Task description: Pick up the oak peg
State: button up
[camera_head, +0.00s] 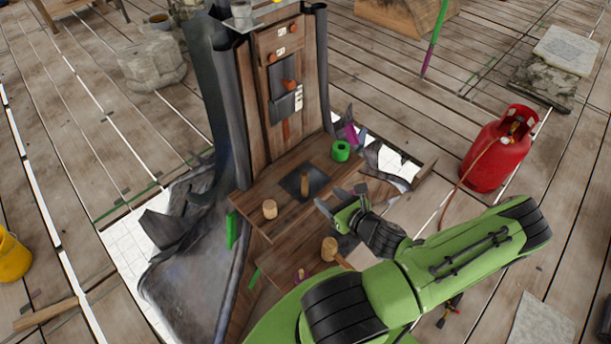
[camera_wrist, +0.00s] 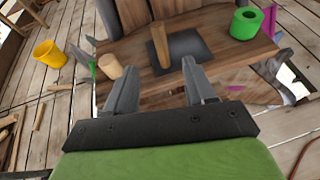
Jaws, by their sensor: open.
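A slim brown wooden peg, which looks like the oak peg, stands upright on a dark square plate (camera_head: 290,189) on the wooden bench (camera_head: 262,187). It shows in the head view (camera_head: 305,183) and in the wrist view (camera_wrist: 159,45). A shorter, paler wooden cylinder (camera_head: 270,209) stands to its left; it also shows in the wrist view (camera_wrist: 110,66). My gripper (camera_head: 341,198) is open and empty, to the right of the slim peg and apart from it. In the wrist view the peg stands beyond the gap between my fingertips (camera_wrist: 157,67).
A green roll (camera_head: 341,151) stands at the bench's back right. A mallet (camera_head: 331,249) lies on the lower ledge near my arm. A tall panelled back (camera_head: 287,85) rises behind the bench. A red gas cylinder (camera_head: 493,152) stands on the floor at right.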

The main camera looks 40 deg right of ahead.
jog(key=b, duration=0.6)
send_near(305, 184)
jog(key=x, duration=0.3)
jog(key=b+x, duration=0.2)
jog(key=b, duration=0.3)
jog(key=shift+w+f, duration=0.15)
jog(key=x, duration=0.5)
jog(key=b+x, duration=0.1)
jog(key=x, duration=0.1)
jog(key=shift+w+d, duration=0.4)
jog(key=shift+s, duration=0.1)
jog(key=shift+c, duration=0.3)
grip_shut()
